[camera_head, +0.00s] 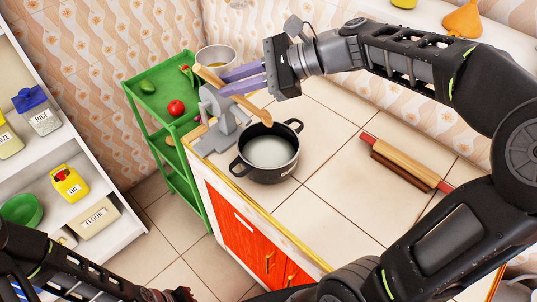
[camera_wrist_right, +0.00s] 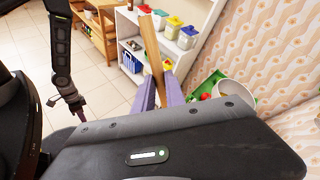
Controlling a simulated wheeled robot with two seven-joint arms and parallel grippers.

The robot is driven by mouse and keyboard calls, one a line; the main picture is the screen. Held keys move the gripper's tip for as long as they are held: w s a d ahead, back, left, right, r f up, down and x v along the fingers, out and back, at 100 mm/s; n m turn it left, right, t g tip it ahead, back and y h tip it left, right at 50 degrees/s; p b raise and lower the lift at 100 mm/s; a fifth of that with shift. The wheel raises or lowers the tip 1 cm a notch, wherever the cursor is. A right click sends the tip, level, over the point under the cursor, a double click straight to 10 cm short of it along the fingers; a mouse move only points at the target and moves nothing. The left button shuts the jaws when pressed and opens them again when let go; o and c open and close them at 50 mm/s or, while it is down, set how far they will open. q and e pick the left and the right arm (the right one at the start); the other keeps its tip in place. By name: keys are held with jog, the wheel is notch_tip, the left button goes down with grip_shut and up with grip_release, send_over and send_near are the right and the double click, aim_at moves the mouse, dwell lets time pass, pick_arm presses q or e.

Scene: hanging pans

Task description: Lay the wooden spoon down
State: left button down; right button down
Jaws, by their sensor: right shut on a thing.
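The wooden spoon (camera_head: 226,88) is held in my right gripper (camera_head: 238,80), which is shut on it. In the head view the spoon slants from upper left to lower right, with one end near the far rim of a black two-handled pot (camera_head: 268,152). I cannot tell whether the spoon touches the pot. In the right wrist view the spoon (camera_wrist_right: 152,50) stands up between the purple fingers (camera_wrist_right: 158,92). My left gripper (camera_head: 178,295) shows only partly at the bottom edge, away from the counter, and its opening is unclear.
The tiled counter (camera_head: 330,215) is clear in front of the pot. A rolling pin (camera_head: 408,161) lies on its right side. A grey appliance (camera_head: 218,120) stands left of the pot. A green shelf (camera_head: 150,105) holds vegetables, and a pale bowl (camera_head: 215,56) is behind.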

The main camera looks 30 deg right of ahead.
notch_tip(320, 180, up, 6)
jog(key=shift+r, duration=0.15)
dwell(0.6)
